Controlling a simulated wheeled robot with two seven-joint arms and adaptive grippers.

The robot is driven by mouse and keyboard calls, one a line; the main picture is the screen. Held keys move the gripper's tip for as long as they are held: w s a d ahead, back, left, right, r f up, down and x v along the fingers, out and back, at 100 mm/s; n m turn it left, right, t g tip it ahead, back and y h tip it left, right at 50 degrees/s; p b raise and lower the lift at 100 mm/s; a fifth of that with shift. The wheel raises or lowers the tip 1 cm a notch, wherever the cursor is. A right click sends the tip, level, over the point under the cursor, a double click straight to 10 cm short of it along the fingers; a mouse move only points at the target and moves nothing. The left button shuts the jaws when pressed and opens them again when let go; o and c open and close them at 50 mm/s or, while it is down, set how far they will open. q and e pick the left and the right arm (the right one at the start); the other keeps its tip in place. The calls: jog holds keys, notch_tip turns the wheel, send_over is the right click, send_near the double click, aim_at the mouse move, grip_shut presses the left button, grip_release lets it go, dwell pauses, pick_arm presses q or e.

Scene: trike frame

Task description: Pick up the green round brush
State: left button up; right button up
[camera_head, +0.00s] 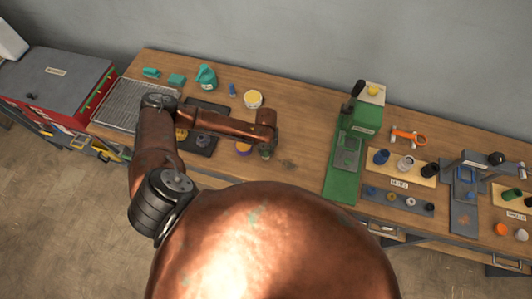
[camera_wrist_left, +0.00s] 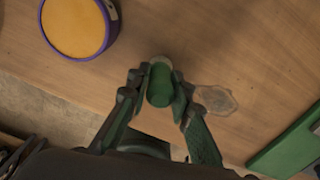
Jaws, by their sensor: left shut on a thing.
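The green round brush (camera_wrist_left: 160,86) shows in the left wrist view as a green rounded body with a pale end, between my left gripper's fingers. My left gripper (camera_wrist_left: 158,98) is shut on it, one finger on each side. In the head view my left gripper (camera_head: 266,151) hangs at the end of my copper arm, over the front of the wooden workbench (camera_head: 300,140). The brush is mostly hidden there by the arm and gripper. I cannot tell whether the brush touches the bench. My right gripper is not in view.
A purple-rimmed tub with an orange-yellow top (camera_wrist_left: 78,24) stands close to the left gripper. A green press stand (camera_head: 342,180) is to the right. A dark mat (camera_head: 204,143), a wire rack (camera_head: 118,110) and a white-yellow tub (camera_head: 253,99) are left and behind.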

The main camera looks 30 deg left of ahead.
pick_arm(q)
grip_shut()
jog(key=shift+w+r, duration=0.1)
jog(key=shift+r, duration=0.35)
jog(key=r, duration=0.1)
jog(key=b, duration=0.1)
jog(key=r, duration=0.1)
jog(key=shift+s+r, duration=0.25)
jog(key=shift+r, duration=0.1)
jog(key=s+d+r+p, duration=0.1)
jog(key=s+d+r, duration=0.4)
jog(key=s+r, duration=0.4)
jog(key=s, duration=0.3)
jog(key=shift+s+r, duration=0.25)
jog(key=shift+s, duration=0.05)
